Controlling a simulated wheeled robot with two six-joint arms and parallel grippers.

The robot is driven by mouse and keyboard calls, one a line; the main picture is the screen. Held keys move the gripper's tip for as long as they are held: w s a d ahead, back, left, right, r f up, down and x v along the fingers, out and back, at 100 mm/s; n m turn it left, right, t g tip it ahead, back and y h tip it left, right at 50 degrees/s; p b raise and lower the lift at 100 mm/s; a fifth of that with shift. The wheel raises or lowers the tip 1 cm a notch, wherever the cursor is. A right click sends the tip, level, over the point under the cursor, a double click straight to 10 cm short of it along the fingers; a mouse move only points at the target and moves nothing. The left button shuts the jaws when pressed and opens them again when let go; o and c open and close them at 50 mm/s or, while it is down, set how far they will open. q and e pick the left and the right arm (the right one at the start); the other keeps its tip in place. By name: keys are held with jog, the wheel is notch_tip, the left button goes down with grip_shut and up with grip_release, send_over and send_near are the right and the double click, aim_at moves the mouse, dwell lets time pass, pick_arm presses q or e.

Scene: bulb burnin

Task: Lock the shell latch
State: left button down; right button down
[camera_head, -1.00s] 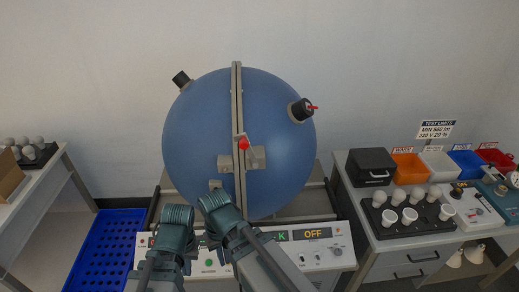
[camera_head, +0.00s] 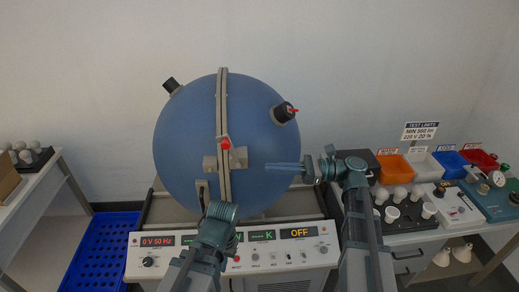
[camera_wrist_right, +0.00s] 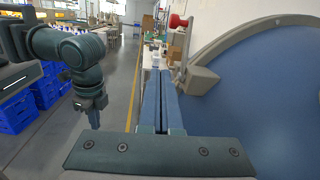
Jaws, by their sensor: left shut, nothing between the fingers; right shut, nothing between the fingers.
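The blue sphere shell (camera_head: 265,125) stands closed, with a grey rim seam (camera_head: 222,100) down its front. The shell latch (camera_head: 238,158) is a grey block across the seam with a red knob (camera_head: 225,143) above it. The knob also shows in the right wrist view (camera_wrist_right: 178,20). My right gripper (camera_head: 269,166) is shut and empty, pointing left at the latch, with a gap between. Its closed fingers show in the right wrist view (camera_wrist_right: 160,85). My left gripper (camera_wrist_right: 96,118) is shut and points down; in the head view its arm hides most of it, low before the seam.
A control panel (camera_head: 208,262) below the sphere reads 0 V and OFF. Dark ports (camera_head: 285,112) stick out of the shell. The right bench holds a bulb tray (camera_head: 403,214) and coloured bins (camera_head: 394,168). A blue crate (camera_head: 97,255) lies at left.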

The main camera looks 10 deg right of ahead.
pick_arm(q)
jog(key=shift+s+d, duration=0.15)
jog(key=shift+d, duration=0.4)
pick_arm(e)
jog(key=shift+m+t+y, duration=0.7)
jog(key=shift+m+t, duration=0.1)
jog(key=d+r, duration=0.2)
jog(key=d, duration=0.1)
jog(key=d+r, duration=0.1)
jog(key=shift+d, duration=0.35)
pick_arm(q)
jog(key=shift+r, duration=0.1)
pick_arm(e)
jog(key=shift+a, duration=0.15)
